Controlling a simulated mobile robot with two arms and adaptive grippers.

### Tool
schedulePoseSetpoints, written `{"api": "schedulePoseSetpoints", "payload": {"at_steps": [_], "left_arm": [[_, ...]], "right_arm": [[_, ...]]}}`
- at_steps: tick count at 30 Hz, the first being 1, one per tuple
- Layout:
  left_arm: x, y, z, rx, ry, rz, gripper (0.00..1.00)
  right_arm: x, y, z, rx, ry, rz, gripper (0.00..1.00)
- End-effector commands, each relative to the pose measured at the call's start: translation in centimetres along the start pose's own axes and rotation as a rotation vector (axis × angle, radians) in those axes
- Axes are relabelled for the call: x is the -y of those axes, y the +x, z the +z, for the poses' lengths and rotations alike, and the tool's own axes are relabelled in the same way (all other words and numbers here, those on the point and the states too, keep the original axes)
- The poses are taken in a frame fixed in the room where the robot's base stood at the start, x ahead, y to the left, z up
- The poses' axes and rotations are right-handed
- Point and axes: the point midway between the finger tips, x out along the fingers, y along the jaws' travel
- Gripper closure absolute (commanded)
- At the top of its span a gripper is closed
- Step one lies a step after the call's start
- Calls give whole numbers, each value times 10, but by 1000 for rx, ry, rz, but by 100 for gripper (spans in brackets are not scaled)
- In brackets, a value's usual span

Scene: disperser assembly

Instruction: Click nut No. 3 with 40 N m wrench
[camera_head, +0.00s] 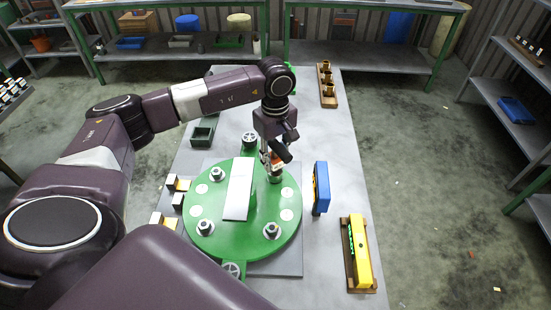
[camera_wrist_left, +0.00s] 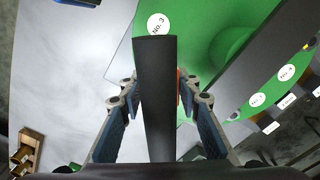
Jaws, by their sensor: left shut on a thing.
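The green round disperser plate (camera_head: 229,224) lies on the table with bolts and nuts around its rim, such as the nuts (camera_head: 217,174), (camera_head: 205,228) and (camera_head: 271,230). My left gripper (camera_head: 271,158) is over the plate's upper right part, shut on a dark bar-like tool (camera_wrist_left: 157,100), apparently the wrench. A red and white part (camera_head: 277,160) shows just below the gripper, above a grey cylinder (camera_head: 275,177). The wrist view shows the label No. 3 (camera_wrist_left: 158,24) on the plate, beside the bar's far end. The nut there is hidden, so contact cannot be told. My right gripper is not in view.
A blue tool (camera_head: 321,187) stands right of the plate. A yellow tool (camera_head: 360,250) lies in a wooden holder at front right. A wooden rack with brass parts (camera_head: 327,85) is at the back. Small blocks (camera_head: 177,183) and a green bin (camera_head: 203,132) are at left.

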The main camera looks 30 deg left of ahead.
Motion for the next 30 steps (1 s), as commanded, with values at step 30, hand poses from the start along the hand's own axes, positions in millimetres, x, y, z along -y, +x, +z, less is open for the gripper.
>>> {"api": "schedulePoseSetpoints", "payload": {"at_steps": [30], "left_arm": [[-1,-38,-1,-2,-28,3,100]], "right_arm": [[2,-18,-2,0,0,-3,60]]}}
